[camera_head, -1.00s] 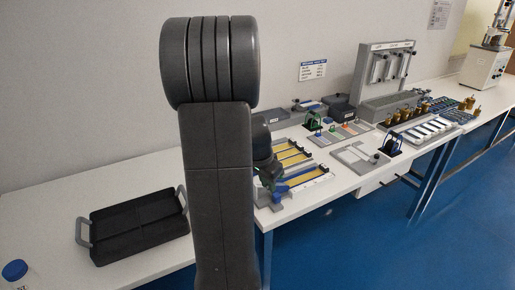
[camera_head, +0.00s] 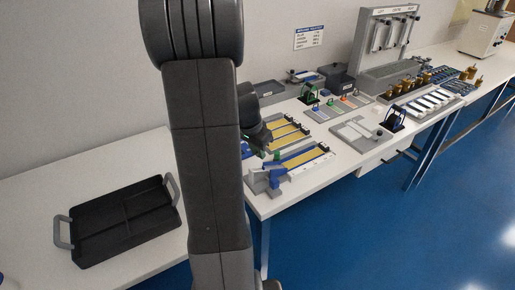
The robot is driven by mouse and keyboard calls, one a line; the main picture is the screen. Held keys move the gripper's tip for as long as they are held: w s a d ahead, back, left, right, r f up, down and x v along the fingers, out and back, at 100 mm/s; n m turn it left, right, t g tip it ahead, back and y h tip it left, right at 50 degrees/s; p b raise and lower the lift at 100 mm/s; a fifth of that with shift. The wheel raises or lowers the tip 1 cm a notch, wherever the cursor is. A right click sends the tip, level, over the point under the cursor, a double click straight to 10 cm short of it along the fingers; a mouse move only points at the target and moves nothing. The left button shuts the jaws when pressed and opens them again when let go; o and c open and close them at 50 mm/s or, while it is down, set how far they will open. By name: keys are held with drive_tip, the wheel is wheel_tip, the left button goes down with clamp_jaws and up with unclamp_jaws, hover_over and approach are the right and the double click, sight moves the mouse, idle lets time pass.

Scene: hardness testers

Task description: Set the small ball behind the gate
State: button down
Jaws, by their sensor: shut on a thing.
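My arm stands upright in the foreground and covers part of the bench. The dark wrist of my gripper (camera_head: 246,148) shows just right of the arm, low beside the yellow-channelled tracks. The jaws are shut, but their tips and what they hold are mostly hidden. A grey track (camera_head: 322,152) with a yellow channel lies at the front edge, with grey and blue blocks at its left end. A small green part (camera_head: 277,156) shows by that end; I cannot tell whether it belongs to the gate. I cannot make out the small ball.
A black tray (camera_head: 120,222) with grey handles lies at left. A grey plate (camera_head: 357,133) and a dark stand (camera_head: 395,118) are right of the tracks. A grey rack (camera_head: 388,45) stands behind brass weights. The white bench top is clear around the tray.

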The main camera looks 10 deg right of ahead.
drive_tip(key=shift+f+b, duration=2.2)
drive_tip(key=shift+f, duration=0.45)
drive_tip(key=c, duration=1.2)
unclamp_jaws()
drive_tip(key=shift+c, duration=0.2)
drive_tip(key=shift+r, duration=0.15)
drive_tip(key=v, duration=1.3)
drive_tip(key=shift+r, duration=0.3)
drive_tip(key=shift+f, duration=0.1)
drive_tip(key=x, duration=1.3)
drive_tip(key=shift+f, duration=0.4)
